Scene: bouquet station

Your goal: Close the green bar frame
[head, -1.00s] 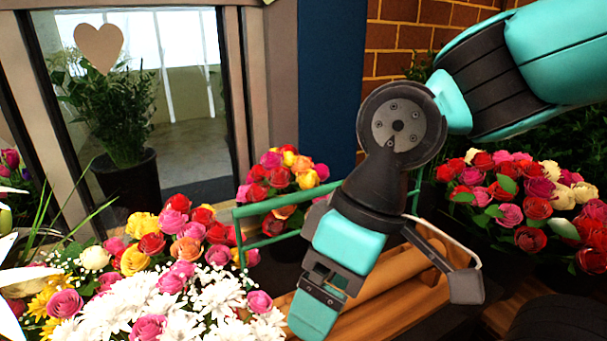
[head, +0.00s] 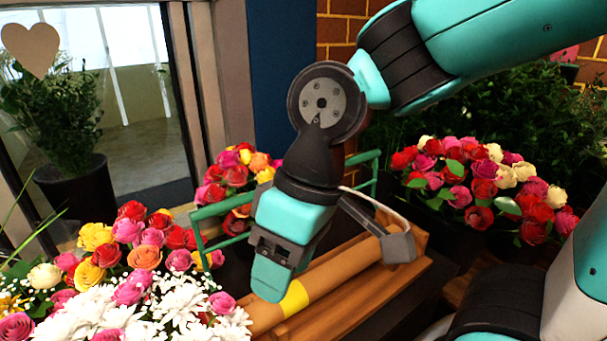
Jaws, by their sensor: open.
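The green bar frame (head: 222,205) stands raised behind the wooden tray (head: 392,290). Its thin rails run from the left up to a post on the right, and my gripper and wrist hide its middle. My gripper (head: 272,282) is open, pointing down in front of the frame, over the brown paper roll (head: 335,272). Only one teal finger shows clearly, and I see nothing held in it. The finger overlaps the roll near its yellow band (head: 294,298); I cannot tell whether they touch.
White daisies and mixed roses (head: 145,255) crowd the left of my gripper. A small rose bunch (head: 232,172) stands behind the frame. A large rose bunch (head: 480,185) stands to the right. A glass door (head: 130,90) is at the back left.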

